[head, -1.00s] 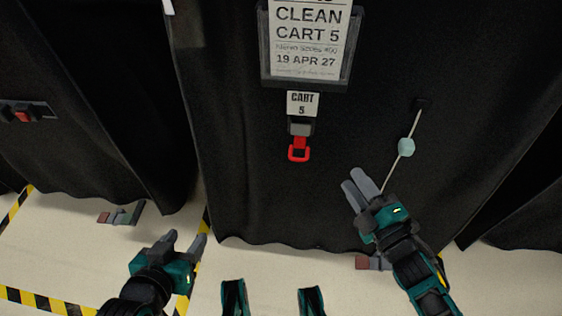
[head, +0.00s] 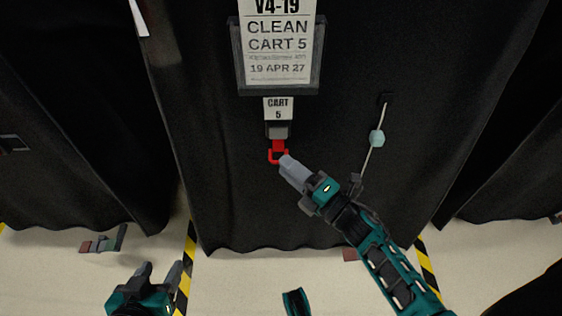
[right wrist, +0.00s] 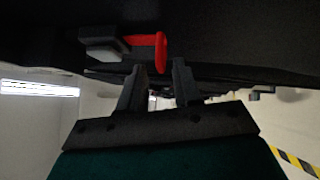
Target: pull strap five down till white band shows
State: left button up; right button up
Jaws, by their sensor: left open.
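Strap five is a short red strap with a loop end (head: 277,155), hanging from a grey buckle (head: 277,131) under the "CART 5" tag (head: 279,108). Red shows directly below the buckle. My right gripper (head: 284,162) has its fingertips at the lower edge of the loop in the head view. In the right wrist view its two fingers (right wrist: 158,72) are apart, and the red loop (right wrist: 161,52) lies at the gap between the tips. I cannot tell whether it touches them. My left gripper (head: 160,271) is open and empty, low at the left.
A black cover (head: 225,190) hangs over cart 5, with a framed "CLEAN CART 5" sign (head: 278,50) above the strap. A cord with a pale green bead (head: 377,138) hangs right of the strap. Yellow-black floor tape (head: 186,262) runs at the left.

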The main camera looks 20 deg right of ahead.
jog(key=shift+x, duration=1.55)
grip_shut()
jog(key=shift+s, duration=0.1)
